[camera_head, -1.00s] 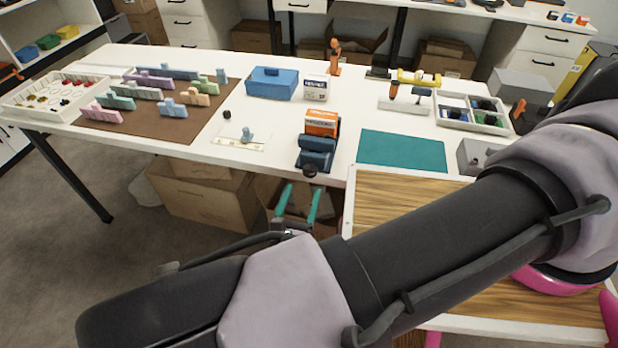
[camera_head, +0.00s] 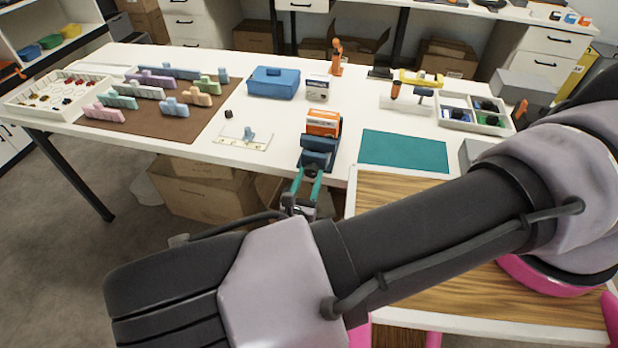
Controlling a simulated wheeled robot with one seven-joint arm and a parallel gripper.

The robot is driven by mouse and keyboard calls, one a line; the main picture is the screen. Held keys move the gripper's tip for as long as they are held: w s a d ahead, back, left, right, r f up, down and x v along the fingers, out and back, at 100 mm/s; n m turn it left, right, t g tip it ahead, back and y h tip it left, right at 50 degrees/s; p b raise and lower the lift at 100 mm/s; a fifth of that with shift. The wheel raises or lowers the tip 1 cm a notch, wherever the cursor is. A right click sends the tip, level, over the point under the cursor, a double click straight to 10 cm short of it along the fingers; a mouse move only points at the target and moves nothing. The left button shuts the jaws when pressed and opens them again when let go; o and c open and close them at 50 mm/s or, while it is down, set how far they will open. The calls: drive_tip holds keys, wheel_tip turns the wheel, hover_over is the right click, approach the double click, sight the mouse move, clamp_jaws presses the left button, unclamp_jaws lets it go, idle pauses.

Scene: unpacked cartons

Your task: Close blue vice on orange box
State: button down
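The blue vice (camera_head: 317,153) stands near the front edge of the white table. The orange box (camera_head: 323,122) sits at its far end, between or against its jaws; I cannot tell whether the jaws touch it. A dark round knob on the vice's near side is partly hidden by my gripper. My gripper (camera_head: 306,176), with teal fingers, is at the near end of the vice, at the table edge. Its two fingers are apart, one on each side of the knob; I cannot tell whether they touch it.
A white box (camera_head: 317,90) and a blue toolbox (camera_head: 273,83) stand behind the vice. A teal mat (camera_head: 403,151) lies to the right. A white plate with a small blue part (camera_head: 246,135) lies to the left. A wooden-topped table (camera_head: 400,200) is at the front right.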

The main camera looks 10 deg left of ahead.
drive_tip(key=shift+m, duration=0.3)
drive_tip(key=m, duration=0.3)
drive_tip(key=shift+m, duration=0.4)
drive_tip(key=m, duration=1.3)
drive_tip(key=shift+m, duration=0.3)
drive_tip(key=m, duration=1.3)
drive_tip(key=shift+m, duration=0.3)
drive_tip(key=m, duration=0.4)
drive_tip(key=shift+m, duration=0.4)
